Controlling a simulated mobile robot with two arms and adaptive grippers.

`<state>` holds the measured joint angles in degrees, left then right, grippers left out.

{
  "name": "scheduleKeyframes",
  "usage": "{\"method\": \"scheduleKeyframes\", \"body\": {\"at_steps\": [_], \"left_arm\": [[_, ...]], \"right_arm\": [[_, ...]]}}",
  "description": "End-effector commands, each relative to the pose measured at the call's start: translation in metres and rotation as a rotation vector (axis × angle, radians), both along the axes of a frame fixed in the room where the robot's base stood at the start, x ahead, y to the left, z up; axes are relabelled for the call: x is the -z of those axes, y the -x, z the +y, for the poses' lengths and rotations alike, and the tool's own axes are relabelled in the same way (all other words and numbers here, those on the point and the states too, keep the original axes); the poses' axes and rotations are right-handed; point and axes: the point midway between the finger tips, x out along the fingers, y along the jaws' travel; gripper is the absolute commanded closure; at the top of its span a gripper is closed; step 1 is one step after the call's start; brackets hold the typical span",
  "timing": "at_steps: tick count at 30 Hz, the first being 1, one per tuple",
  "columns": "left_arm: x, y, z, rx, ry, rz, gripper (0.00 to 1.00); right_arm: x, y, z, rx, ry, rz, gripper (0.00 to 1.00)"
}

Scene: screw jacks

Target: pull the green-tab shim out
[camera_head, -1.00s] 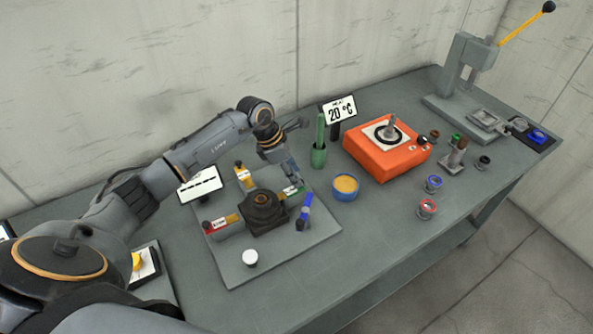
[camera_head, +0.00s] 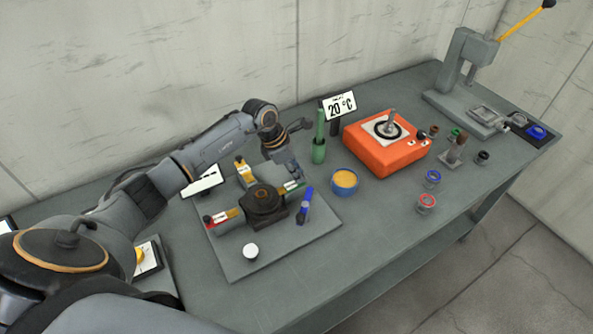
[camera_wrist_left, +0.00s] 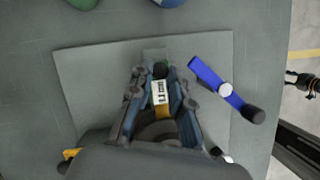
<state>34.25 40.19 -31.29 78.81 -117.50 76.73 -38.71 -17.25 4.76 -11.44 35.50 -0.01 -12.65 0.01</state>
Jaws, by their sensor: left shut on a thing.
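The green-tab shim (camera_head: 291,187) is at the right side of the dark round jack (camera_head: 264,203). In the left wrist view its white label (camera_wrist_left: 160,92) shows between the fingers. My left gripper (camera_head: 297,180) is shut on it, reaching down from above and behind; it also shows in the left wrist view (camera_wrist_left: 160,80). The fingers hide part of the shim, and I cannot tell how far it sits in the jack.
A blue lever (camera_head: 305,204) stands close to the right of the jack. Yellow (camera_head: 242,170) and red (camera_head: 214,219) tabs are on its other sides. A white-topped knob (camera_head: 250,251) is in front on the plate (camera_head: 300,237). A blue dish (camera_head: 345,183) and orange unit (camera_head: 390,158) stand right.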

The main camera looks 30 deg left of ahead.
Motion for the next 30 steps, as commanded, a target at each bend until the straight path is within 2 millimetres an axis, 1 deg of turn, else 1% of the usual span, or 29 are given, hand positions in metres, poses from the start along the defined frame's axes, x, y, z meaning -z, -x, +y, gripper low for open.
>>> {"method": "scheduleKeyframes", "body": {"at_steps": [6,9,13,21,22,23,24,25,30], "left_arm": [[0.004,-0.021,-0.012,0.0,0.003,-0.005,1.0],[0.003,-0.029,-0.016,-0.001,0.002,-0.005,1.0],[0.0,-0.033,-0.019,-0.001,0.002,-0.005,1.0],[-0.002,-0.034,-0.02,-0.001,0.004,-0.006,1.0],[-0.002,-0.034,-0.02,-0.001,0.004,-0.006,0.75],[-0.002,-0.034,-0.02,-0.001,0.004,-0.006,0.69],[-0.002,-0.034,-0.02,0.0,0.003,-0.006,0.61],[-0.002,-0.034,-0.02,0.0,0.003,-0.006,0.57],[-0.001,-0.033,-0.019,-0.001,0.001,-0.003,0.57]], "right_arm": [[0.026,0.0,0.0,-0.001,0.0,0.0,0.6],[0.034,0.0,0.0,-0.001,0.0,0.0,0.6],[0.036,-0.001,0.0,-0.001,0.0,-0.001,0.6],[0.034,-0.001,0.003,0.001,-0.003,-0.001,0.6],[0.034,-0.001,0.004,0.001,-0.004,-0.001,0.6],[0.034,-0.001,0.004,0.001,-0.005,-0.001,0.6],[0.034,-0.001,0.005,0.001,-0.007,-0.002,0.6],[0.034,-0.001,0.006,0.001,-0.007,-0.002,0.6],[0.034,-0.001,0.006,0.001,-0.008,-0.001,0.6]]}}
